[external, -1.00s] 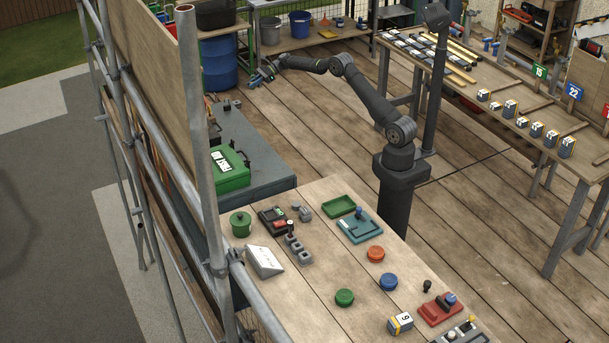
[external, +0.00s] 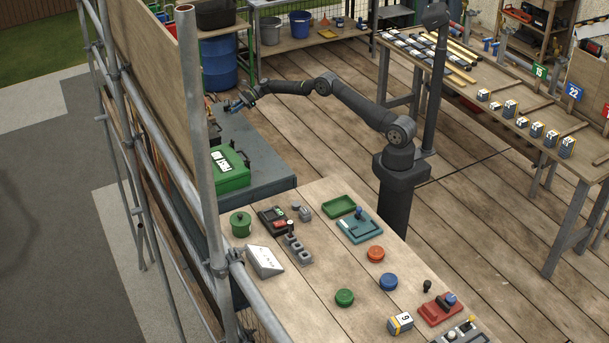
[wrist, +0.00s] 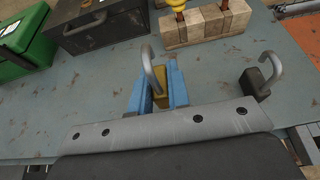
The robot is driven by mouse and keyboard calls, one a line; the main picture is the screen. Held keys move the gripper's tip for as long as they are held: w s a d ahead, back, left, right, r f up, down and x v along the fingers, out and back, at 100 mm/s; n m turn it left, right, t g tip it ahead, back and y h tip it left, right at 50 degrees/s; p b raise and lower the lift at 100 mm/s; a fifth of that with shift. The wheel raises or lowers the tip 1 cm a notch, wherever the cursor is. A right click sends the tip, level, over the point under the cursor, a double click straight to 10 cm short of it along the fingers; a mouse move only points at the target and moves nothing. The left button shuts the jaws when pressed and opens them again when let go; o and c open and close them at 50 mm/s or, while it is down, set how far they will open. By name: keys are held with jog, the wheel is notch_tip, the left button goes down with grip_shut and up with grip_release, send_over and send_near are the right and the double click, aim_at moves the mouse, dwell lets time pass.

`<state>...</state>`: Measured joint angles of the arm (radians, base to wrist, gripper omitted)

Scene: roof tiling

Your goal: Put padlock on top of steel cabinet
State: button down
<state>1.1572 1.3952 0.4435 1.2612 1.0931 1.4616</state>
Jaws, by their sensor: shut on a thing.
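My gripper (external: 235,104) is shut on a padlock (wrist: 149,70) with a brass-coloured body and a grey curved shackle. In the wrist view, the blue fingers of my gripper (wrist: 158,97) cover both sides of the body, and the shackle rises between them. The blue-grey top of what looks like the steel cabinet (external: 265,162) lies beneath them; its scuffed surface also fills much of the wrist view (wrist: 85,95). I cannot tell whether the padlock touches the top.
A second, dark padlock-like thing (wrist: 258,82) stands to the right. A green first-aid box (external: 229,170), a dark box with a handle (wrist: 100,27) and a wooden block (wrist: 205,25) are on the same top. Scaffold poles (external: 192,120) stand at the left.

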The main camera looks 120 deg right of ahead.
aim_at(235, 120)
jog(key=shift+f, duration=2)
jog(key=shift+f, duration=0.1)
jog(key=c, duration=1.4)
grip_release()
jog(key=shift+o, duration=0.2)
jog(key=v, duration=1.2)
jog(key=shift+w, duration=0.1)
